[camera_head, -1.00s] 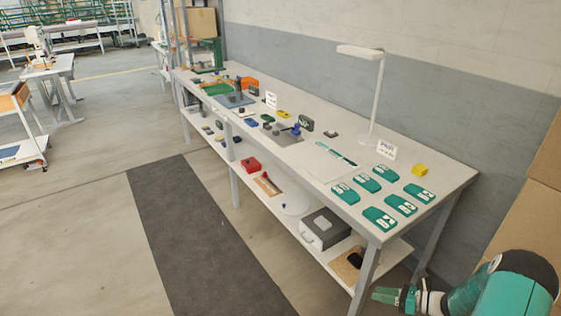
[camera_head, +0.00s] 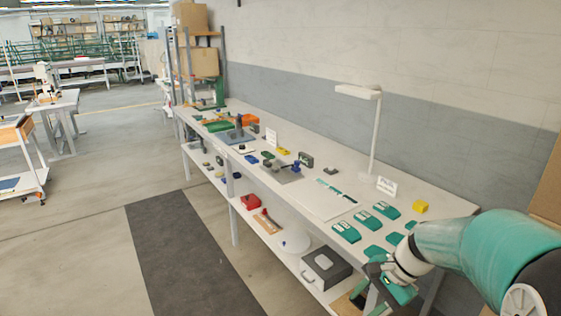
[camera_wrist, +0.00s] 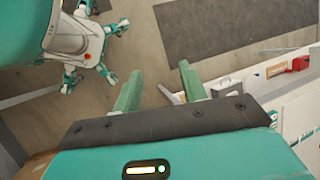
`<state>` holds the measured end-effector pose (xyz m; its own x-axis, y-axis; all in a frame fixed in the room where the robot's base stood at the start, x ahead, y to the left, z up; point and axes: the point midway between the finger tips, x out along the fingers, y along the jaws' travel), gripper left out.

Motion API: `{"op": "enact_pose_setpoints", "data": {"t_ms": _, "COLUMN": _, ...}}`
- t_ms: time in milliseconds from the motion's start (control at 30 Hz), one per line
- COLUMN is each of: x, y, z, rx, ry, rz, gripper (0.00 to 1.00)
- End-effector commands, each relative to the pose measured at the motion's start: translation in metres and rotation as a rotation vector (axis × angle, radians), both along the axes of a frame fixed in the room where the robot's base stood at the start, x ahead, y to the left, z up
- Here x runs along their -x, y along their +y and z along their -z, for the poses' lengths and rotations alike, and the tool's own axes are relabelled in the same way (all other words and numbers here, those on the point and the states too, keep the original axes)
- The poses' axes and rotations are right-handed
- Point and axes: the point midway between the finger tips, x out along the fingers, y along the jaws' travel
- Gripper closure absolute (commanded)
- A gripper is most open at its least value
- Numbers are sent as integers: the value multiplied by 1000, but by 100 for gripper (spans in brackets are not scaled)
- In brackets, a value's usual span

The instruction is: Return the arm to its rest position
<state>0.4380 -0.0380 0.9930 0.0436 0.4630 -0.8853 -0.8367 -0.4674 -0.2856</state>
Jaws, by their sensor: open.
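My gripper (camera_head: 382,300) is at the near right end of the workbench in the head view, by the bench's front edge. My teal arm reaches in from the right and hides part of the bench's near corner. In the wrist view my gripper (camera_wrist: 160,90) shows two green fingers spread apart with nothing between them. Below the fingers are the floor and the side of the bench.
The long white workbench (camera_head: 310,205) runs along the wall. Several teal pads (camera_head: 345,232), a yellow block (camera_head: 420,206) and a lamp (camera_head: 374,135) stand on it. A grey case (camera_head: 325,265) sits on the lower shelf. A dark mat (camera_head: 185,250) lies on open floor.

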Motion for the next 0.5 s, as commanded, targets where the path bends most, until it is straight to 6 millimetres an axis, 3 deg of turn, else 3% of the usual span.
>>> {"op": "enact_pose_setpoints", "data": {"t_ms": 200, "x": 40, "y": 20, "z": -45, "rx": 186, "ry": -172, "rz": -239, "gripper": 58}}
{"op": "enact_pose_setpoints", "data": {"t_ms": 500, "x": 97, "y": 35, "z": -89, "rx": 436, "ry": -404, "rz": -551, "gripper": 58}}
